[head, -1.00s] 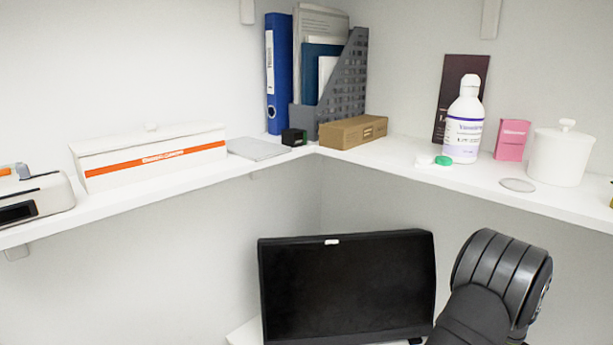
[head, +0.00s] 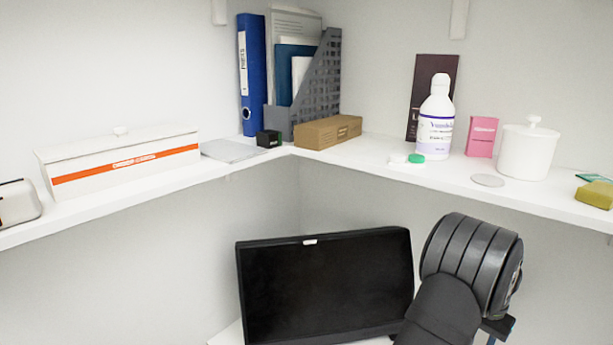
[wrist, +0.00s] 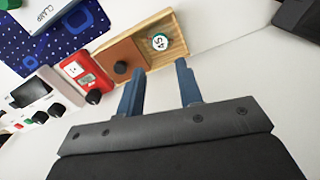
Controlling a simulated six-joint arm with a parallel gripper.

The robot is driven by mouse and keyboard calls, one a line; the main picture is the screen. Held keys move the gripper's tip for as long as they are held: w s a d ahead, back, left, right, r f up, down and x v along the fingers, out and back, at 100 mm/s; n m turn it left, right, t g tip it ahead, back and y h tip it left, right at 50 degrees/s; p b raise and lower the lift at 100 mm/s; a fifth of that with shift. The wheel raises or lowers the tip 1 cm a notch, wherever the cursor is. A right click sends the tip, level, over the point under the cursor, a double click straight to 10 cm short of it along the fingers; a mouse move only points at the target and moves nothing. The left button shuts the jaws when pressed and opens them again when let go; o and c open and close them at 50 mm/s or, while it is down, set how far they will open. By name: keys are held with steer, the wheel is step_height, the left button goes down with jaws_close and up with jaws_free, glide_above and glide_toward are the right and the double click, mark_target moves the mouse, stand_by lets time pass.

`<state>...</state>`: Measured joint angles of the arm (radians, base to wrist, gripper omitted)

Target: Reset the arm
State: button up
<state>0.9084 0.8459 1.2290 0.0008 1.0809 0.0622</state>
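My gripper (wrist: 160,72) shows in the wrist view with two blue fingers set apart and nothing between them, so it is open. Its fingertips appear just short of a wooden tray (wrist: 177,36) that holds a green-and-white round piece (wrist: 160,41); I cannot tell whether they touch it. In the head view my dark arm rises at the lower right, in front of the black screen's right edge. Only a small blue part near the bottom shows beyond the arm there, and the fingers cannot be made out.
The wrist view shows a red device (wrist: 78,70), a white device with knobs (wrist: 38,98) and a blue patterned item (wrist: 75,30). In the head view a black screen (head: 325,285) stands below a white corner shelf (head: 345,170) bearing a white bottle (head: 436,125), blue binder (head: 252,75) and cardboard box (head: 328,132).

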step_height(320, 180, down, 10)
steer(key=shift+r, duration=0.2)
step_height(320, 180, up, 4)
steer(key=shift+f, duration=0.1)
steer(key=s+d+r, duration=0.2)
steer(key=s+r, duration=0.5)
steer(key=s, duration=0.4)
steer(key=s+a+r+m, duration=0.1)
steer(key=s+a+m, duration=0.35)
steer(key=s, duration=0.45)
steer(key=s+a+r+m, duration=0.1)
steer(key=s+a+m, duration=0.3)
steer(key=s, duration=0.5)
steer(key=shift+m, duration=0.55)
steer(key=w+f, duration=0.2)
steer(key=w, duration=0.1)
steer(key=w+d+f, duration=0.1)
steer(key=w+f, duration=0.2)
steer(key=w, duration=0.1)
steer(key=w+f, duration=0.2)
steer(key=w, duration=0.1)
steer(key=shift+w+d+f, duration=0.15)
steer(key=shift+w+f, duration=0.2)
steer(key=shift+w, duration=0.05)
steer(key=shift+f, duration=0.4)
